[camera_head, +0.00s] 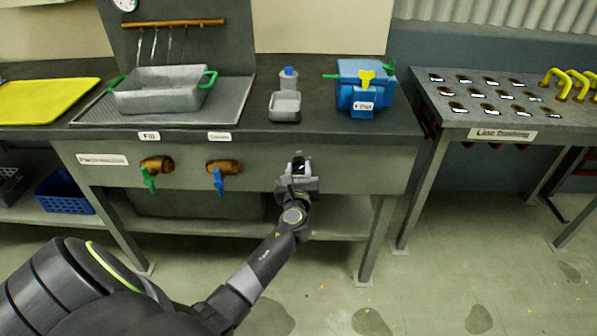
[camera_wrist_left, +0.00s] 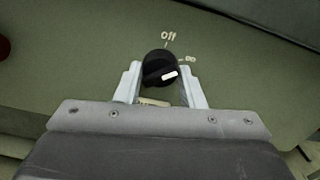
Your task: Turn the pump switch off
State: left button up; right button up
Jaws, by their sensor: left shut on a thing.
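The pump switch is a round black knob with a white pointer mark. It shows in the left wrist view (camera_wrist_left: 158,70) on the grey-green front panel, with "Off" printed above it and a second label, probably "on", at its upper right. The white mark points to the right, slightly up, nearer the right-hand label than "Off". My left gripper (camera_head: 298,165) is at the panel's right part. In the left wrist view its two pale fingers (camera_wrist_left: 160,82) stand on either side of the knob, shut on it. My right gripper is not in view.
A green-handled valve (camera_head: 149,175) and a blue-handled valve (camera_head: 217,178) stick out of the panel left of my gripper. The counter above holds a metal basket (camera_head: 160,95), a small metal tray (camera_head: 285,107) and a blue pump unit (camera_head: 362,90). The floor in front is clear.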

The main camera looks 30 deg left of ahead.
pick_arm(q)
jog(key=n+b, duration=0.1)
jog(key=n, duration=0.1)
jog(key=shift+f+n, duration=0.15)
jog(key=shift+n, duration=0.65)
jog(key=shift+n+b, duration=0.35)
jog(key=shift+n, duration=0.05)
jog(key=n+b, duration=0.1)
jog(key=n, duration=0.1)
jog(key=shift+n, duration=0.3)
jog(key=shift+n+b, duration=0.65)
jog(key=shift+n, duration=0.95)
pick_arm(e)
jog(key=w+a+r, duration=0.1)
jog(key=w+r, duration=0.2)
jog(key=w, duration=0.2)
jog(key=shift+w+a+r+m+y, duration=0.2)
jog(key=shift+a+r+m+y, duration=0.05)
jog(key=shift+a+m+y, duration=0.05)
pick_arm(q)
jog(key=o, duration=1)
